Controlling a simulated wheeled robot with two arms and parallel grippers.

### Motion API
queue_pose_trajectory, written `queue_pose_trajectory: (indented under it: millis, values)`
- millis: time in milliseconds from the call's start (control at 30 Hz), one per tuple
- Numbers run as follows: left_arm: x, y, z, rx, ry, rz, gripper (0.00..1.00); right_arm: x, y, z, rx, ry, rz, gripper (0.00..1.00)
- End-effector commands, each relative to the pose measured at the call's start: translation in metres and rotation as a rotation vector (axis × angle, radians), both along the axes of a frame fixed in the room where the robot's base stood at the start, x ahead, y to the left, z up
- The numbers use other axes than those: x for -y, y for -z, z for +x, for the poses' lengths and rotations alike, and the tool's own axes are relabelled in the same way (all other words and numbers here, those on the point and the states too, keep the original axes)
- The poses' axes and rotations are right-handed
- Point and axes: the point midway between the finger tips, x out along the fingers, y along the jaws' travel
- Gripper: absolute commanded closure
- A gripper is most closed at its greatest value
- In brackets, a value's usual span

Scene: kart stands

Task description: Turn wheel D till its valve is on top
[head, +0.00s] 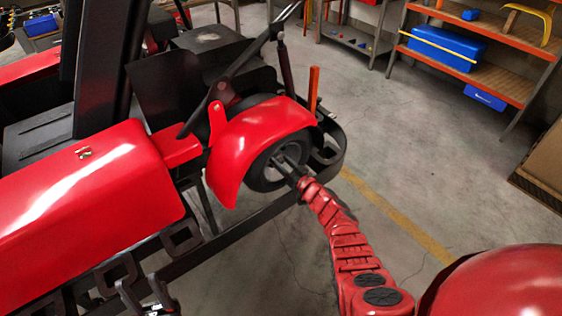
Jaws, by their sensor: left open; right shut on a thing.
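The wheel taken as wheel D (258,178) sits under a red fender on the kart; I see no letter on it. Its dark tyre shows below and beside the fender, and its valve cannot be made out. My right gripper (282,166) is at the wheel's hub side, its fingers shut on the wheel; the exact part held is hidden. My red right arm reaches in from the lower right. My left gripper (146,298) is open at the bottom edge, near the kart's dark side rail, apart from the wheel and partly cut off by the frame.
The kart's red side pod (90,215) and black frame rail (235,228) fill the left. An orange upright (313,90) stands behind the wheel. Shelves with a blue toolbox (440,48) are at the back right. The grey floor with a yellow line (395,215) is clear on the right.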

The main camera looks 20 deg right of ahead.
Motion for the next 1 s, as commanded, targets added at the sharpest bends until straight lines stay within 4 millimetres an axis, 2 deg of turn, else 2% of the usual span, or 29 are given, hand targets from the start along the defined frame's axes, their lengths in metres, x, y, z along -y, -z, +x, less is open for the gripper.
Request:
queue_pose_trajectory:
  millis: [200,400,633,667,700,1000]
  values:
    - [0.0000,0.0004,-0.0001,0.000,0.000,0.000,0.50,-0.0001,0.0006,-0.0001,0.002,0.000,-0.008,1.00]
    - [0.0000,0.0026,0.0000,0.000,0.000,0.000,0.50,-0.0006,0.0008,-0.0002,0.042,0.000,-0.117,1.00]
    - [0.0000,0.0022,0.0000,0.000,0.000,0.000,0.50,0.0001,0.0004,-0.0003,0.043,0.001,-0.119,1.00]
    - [0.0000,0.0022,0.0000,0.000,0.000,0.000,0.50,0.0001,0.0004,-0.0003,0.043,0.001,-0.119,0.46]
    - [0.0000,0.0022,0.0000,0.000,0.000,0.000,0.50,0.0003,0.0006,-0.0002,0.043,0.001,-0.119,0.41]
    - [0.0000,0.0015,-0.0001,0.000,0.000,0.000,0.50,0.0008,0.0003,-0.0016,0.043,0.002,-0.120,0.41]
